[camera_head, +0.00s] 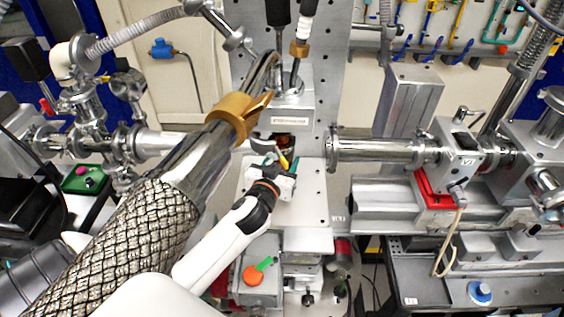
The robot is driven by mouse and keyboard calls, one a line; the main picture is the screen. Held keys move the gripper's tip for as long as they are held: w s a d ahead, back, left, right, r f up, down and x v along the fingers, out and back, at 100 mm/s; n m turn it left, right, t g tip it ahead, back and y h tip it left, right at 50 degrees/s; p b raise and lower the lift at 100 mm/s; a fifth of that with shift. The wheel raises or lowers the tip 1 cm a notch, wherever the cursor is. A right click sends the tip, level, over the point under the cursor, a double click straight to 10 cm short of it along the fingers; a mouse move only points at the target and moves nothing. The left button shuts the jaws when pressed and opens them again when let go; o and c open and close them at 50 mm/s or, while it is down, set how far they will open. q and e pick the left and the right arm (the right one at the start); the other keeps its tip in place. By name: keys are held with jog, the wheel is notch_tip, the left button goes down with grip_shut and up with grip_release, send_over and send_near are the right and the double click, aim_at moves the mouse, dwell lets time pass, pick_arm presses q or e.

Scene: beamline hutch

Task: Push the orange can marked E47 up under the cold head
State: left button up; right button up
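My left gripper (279,165) is at the centre, on the white arm coming in from the lower left. Its small coloured finger parts point away from me, below the labelled grey block (290,121). A small orange-brown thing (285,139), perhaps the can, shows in the dark gap just beyond the fingertips and under that block. No E47 mark can be read. Whether the fingers touch it, and whether they are open or shut, I cannot tell. The large steel tube with a gold-coloured collar (238,114) covers part of this area. My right gripper is not in view.
The braided hose (125,245) and steel tube run diagonally close beside my arm on the left. A horizontal beam pipe (385,149) ends right of the column. A grey box with a red-orange button (253,276) stands below the gripper. The plate (308,205) has some bare surface.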

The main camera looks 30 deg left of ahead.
pick_arm(q)
jog(key=shift+r+p, duration=0.75)
jog(key=shift+r, duration=0.3)
jog(key=shift+f, duration=0.1)
jog(key=shift+r+p, duration=0.25)
jog(key=shift+p, duration=0.1)
dwell(0.8)
jog(key=shift+r, duration=0.6)
dwell(0.6)
jog(key=o, duration=0.5)
